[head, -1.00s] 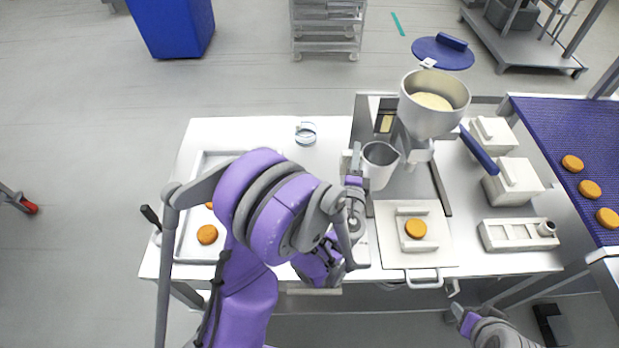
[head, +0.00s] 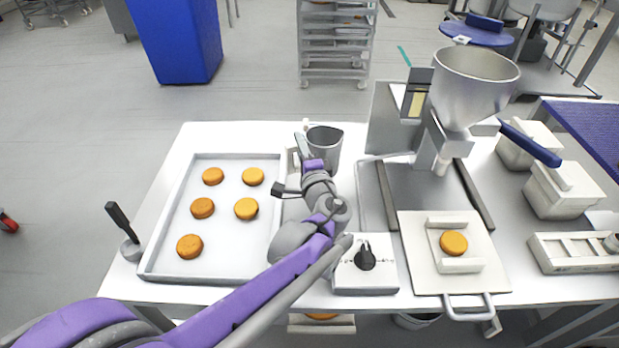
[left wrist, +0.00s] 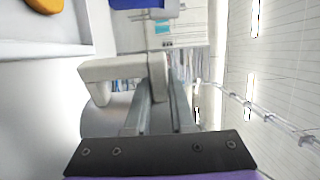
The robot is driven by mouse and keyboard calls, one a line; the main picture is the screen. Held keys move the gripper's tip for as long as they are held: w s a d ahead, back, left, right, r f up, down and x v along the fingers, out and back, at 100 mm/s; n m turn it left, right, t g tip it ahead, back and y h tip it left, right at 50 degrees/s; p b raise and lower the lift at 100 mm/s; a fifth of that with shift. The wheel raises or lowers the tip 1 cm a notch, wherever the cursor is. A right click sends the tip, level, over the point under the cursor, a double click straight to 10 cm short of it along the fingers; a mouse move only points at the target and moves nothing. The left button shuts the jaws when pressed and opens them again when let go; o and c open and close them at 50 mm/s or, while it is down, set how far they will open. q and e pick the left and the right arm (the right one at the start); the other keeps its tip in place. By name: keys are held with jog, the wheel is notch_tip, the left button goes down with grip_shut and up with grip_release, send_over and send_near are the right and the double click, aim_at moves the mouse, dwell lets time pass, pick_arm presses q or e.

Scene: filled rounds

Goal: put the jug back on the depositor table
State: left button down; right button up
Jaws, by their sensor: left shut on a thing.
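The metal jug (head: 325,146) is upright at the back middle of the white depositor table (head: 240,136), left of the depositor (head: 455,110). My left gripper (head: 304,158) is shut on the jug's handle, on the jug's left side. In the left wrist view the gripper fingers (left wrist: 157,108) close on the pale handle (left wrist: 110,72), with part of the jug's grey body beside it. I cannot tell whether the jug's base touches the table. My right gripper is out of view.
A tray (head: 217,270) with several orange rounds lies on the left. A control box (head: 365,277) stands in front, and a board (head: 425,240) bearing one round lies under the depositor. Bare table lies behind the tray. Pale lidded tubs (head: 563,195) stand at right.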

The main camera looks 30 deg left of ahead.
pick_arm(q)
notch_tip(320, 180, down, 7)
jog(key=shift+r+b, duration=0.15)
jog(key=shift+b, duration=0.75)
jog(key=shift+r, duration=0.1)
jog(key=c, duration=1.2)
grip_release()
jog(key=o, duration=0.4)
jog(key=shift+o, duration=0.2)
jog(key=shift+r, duration=0.1)
jog(key=p+v, duration=0.1)
jog(key=v, duration=1.1)
